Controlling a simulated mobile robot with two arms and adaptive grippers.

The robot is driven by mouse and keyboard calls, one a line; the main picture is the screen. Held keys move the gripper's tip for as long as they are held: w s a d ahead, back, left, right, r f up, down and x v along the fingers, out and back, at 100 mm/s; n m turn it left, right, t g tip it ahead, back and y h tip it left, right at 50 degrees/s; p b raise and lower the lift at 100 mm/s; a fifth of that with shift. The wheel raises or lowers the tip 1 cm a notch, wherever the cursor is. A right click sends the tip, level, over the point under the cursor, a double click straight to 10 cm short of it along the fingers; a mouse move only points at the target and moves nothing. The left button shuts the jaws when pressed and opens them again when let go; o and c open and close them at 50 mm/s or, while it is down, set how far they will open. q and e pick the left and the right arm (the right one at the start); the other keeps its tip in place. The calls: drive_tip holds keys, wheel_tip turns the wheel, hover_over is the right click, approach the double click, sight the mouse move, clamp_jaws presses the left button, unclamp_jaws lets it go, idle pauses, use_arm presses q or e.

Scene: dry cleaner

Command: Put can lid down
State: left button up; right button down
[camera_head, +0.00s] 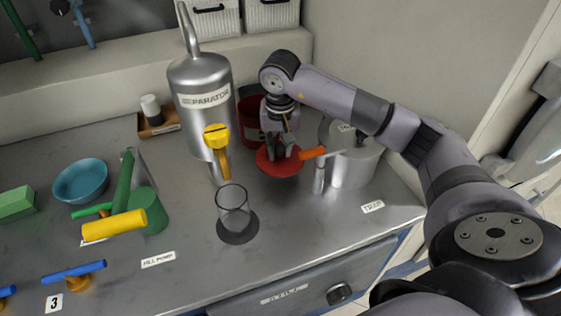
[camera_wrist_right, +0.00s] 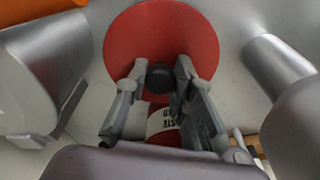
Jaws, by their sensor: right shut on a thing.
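The red can lid (camera_head: 277,167) is a round disc with a dark knob, which shows in the right wrist view (camera_wrist_right: 160,76). My right gripper (camera_head: 284,150) is shut on the lid's knob, with one finger on each side of it. The lid is in front of the dark red can (camera_head: 252,122), apart from its top. Whether the lid touches the counter I cannot tell. The can stands at the back by the wall, partly hidden by my gripper and arm; part of its label shows in the wrist view (camera_wrist_right: 163,122). My left gripper is not in view.
The metal separator (camera_head: 203,95) with a yellow valve stands left of the can. The silver trap (camera_head: 352,160) and an orange handle (camera_head: 311,153) are close on the lid's right. A clear glass (camera_head: 233,205) stands in front. Bare counter (camera_head: 290,210) lies right of the glass.

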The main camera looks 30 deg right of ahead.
sight(280, 156)
wheel_tip(280, 156, down, 2)
drive_tip(key=shift+f, duration=0.1)
wheel_tip(280, 156, down, 4)
drive_tip(key=shift+r, duration=0.2)
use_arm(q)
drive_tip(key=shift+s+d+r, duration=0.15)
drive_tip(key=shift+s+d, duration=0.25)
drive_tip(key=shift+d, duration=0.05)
use_arm(e)
drive_tip(key=shift+f, duration=0.1)
drive_tip(key=c, duration=1.4)
unclamp_jaws()
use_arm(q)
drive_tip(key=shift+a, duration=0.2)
use_arm(e)
drive_tip(key=shift+o, duration=0.2)
